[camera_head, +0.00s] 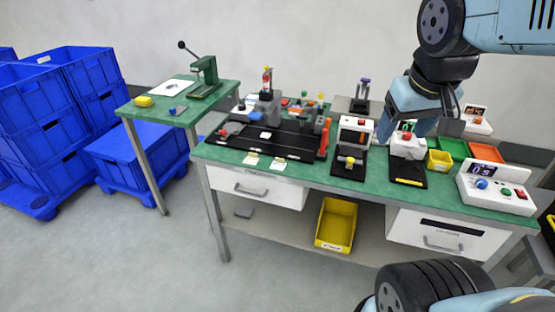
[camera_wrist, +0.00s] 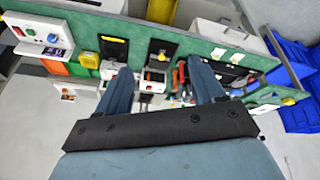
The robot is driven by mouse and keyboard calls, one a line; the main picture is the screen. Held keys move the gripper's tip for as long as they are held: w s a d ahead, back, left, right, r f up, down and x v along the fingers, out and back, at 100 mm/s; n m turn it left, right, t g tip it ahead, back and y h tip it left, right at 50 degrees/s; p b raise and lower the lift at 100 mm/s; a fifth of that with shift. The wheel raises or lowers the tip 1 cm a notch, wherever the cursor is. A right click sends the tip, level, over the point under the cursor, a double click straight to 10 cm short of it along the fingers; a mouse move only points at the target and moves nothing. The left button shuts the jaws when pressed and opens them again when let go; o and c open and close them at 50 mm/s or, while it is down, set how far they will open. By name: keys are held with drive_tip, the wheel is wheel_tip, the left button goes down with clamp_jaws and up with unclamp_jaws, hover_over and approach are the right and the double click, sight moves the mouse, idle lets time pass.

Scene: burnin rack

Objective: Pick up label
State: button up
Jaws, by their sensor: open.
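Two small pale labels lie flat side by side near the front edge of the green bench, one at left (camera_head: 251,158) and one at right (camera_head: 279,163). In the wrist view they show as small pale patches, one at left (camera_wrist: 218,52) and one at right (camera_wrist: 237,57). I cannot read any print on them. My gripper (camera_head: 408,125) hangs above the right half of the bench, well to the right of the labels. In the wrist view my gripper (camera_wrist: 160,75) has its two blue fingers wide apart with nothing held between them.
A black mat (camera_head: 242,142) with fixtures lies behind the labels. White test boxes, including one with a blue knob (camera_head: 492,187), stand along the bench's right half. A yellow bin (camera_head: 336,222) sits on the lower shelf. Blue crates (camera_head: 40,130) are stacked at left, beside a green side table (camera_head: 185,112).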

drive_tip(key=w+a+f+n+h, duration=0.2)
drive_tip(key=w+f+n+h, duration=0.4)
drive_tip(key=w+f+n, duration=0.2)
drive_tip(key=w+a+f+n+h, duration=0.3)
drive_tip(key=w+f+n+h, duration=0.4)
drive_tip(key=w, duration=0.2)
drive_tip(key=n+t+y, duration=0.8)
drive_tip(key=n+t, duration=0.5)
drive_tip(key=n, duration=0.3)
approach(280, 160)
drive_tip(key=x, duration=0.8)
drive_tip(key=shift+w+r, duration=0.1)
drive_tip(key=shift+w, duration=0.3)
drive_tip(key=shift+c, duration=0.4)
drive_tip(key=shift+s, duration=0.1)
drive_tip(key=c, duration=1)
